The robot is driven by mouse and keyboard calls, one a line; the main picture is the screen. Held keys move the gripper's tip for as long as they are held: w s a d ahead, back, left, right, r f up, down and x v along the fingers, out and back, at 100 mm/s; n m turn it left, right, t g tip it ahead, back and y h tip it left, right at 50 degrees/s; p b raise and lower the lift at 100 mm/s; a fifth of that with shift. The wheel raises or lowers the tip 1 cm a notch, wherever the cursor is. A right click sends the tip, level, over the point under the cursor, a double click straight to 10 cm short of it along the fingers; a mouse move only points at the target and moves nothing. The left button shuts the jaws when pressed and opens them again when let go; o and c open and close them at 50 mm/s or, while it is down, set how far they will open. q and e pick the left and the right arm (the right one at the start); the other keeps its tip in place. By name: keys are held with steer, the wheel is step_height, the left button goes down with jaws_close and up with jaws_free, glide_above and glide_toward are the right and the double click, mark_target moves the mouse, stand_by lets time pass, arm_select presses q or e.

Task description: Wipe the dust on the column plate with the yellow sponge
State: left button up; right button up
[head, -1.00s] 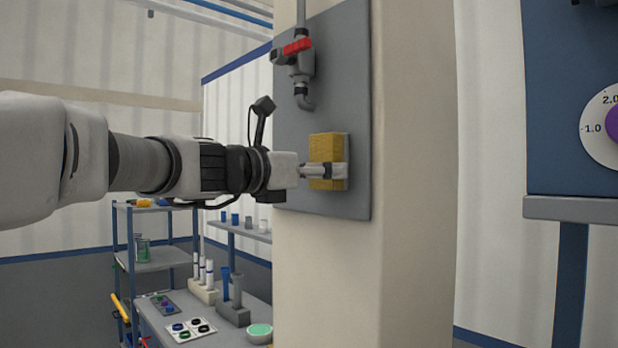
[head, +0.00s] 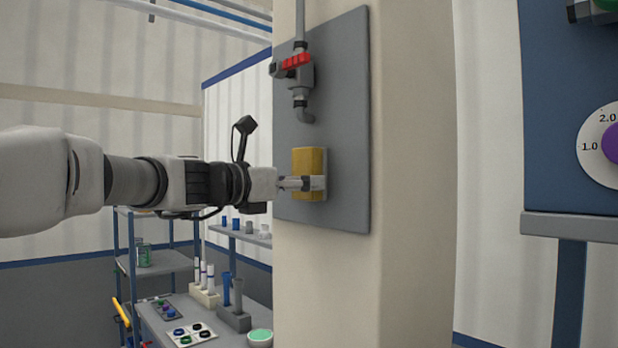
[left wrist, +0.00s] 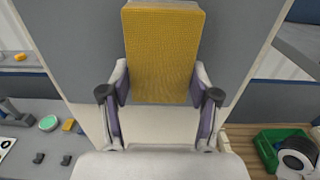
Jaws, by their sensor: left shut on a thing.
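The yellow sponge (head: 307,163) is held in my left gripper (head: 312,184), in front of the lower part of the grey column plate (head: 345,130). It has a pale backing along its right side in the head view. In the left wrist view the sponge (left wrist: 163,55) sits between the two fingers of the left gripper (left wrist: 160,95), with the plate (left wrist: 235,40) behind it. I cannot tell whether the sponge touches the plate. No dust can be made out on the visible plate. My right gripper is not in view.
A red-handled valve with a pipe (head: 298,75) is fixed to the plate above the sponge. The beige column (head: 415,200) carries the plate. A bench (head: 160,322) with racks and small parts stands at lower left. A blue panel with a dial (head: 600,145) is at right.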

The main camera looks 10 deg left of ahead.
arm_select(q)
steer(key=w+a+p, duration=0.4)
steer(key=w+a, duration=0.1)
steer(key=a, duration=0.2)
steer(key=shift+w, duration=0.25)
stand_by(0.4)
steer(key=shift+s, duration=0.1)
steer(key=shift+b+v, duration=0.55)
steer(key=shift+v, duration=2.15)
